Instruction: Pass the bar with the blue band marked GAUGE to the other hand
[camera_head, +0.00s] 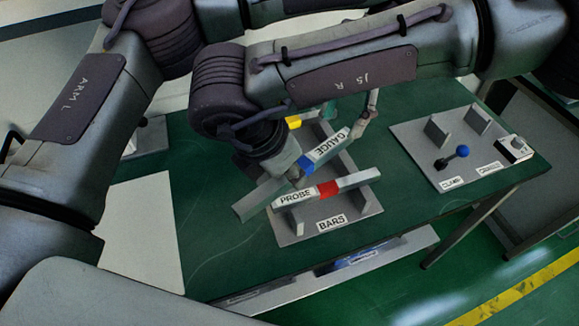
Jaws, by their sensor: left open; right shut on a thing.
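The bar with the blue band marked GAUGE (328,146) is held slantwise above the stand marked BARS (352,211). My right gripper (295,176) is shut on it near the blue band, on the lower left part of the bar. My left gripper (362,122) is open beside the bar's upper right end. Most of its arm is hidden behind my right arm, and I cannot tell whether its fingers touch the bar. A bar with a red band marked PROBE (355,180) lies across the stand, below and in front of the GAUGE bar.
A part with a yellow band (294,122) shows behind, partly covered by my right arm. At the right, a grey plate (408,138) carries two upright posts, a blue-knobbed lever (461,151) and a small white box (514,149). Green table (215,255) is bare at front left.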

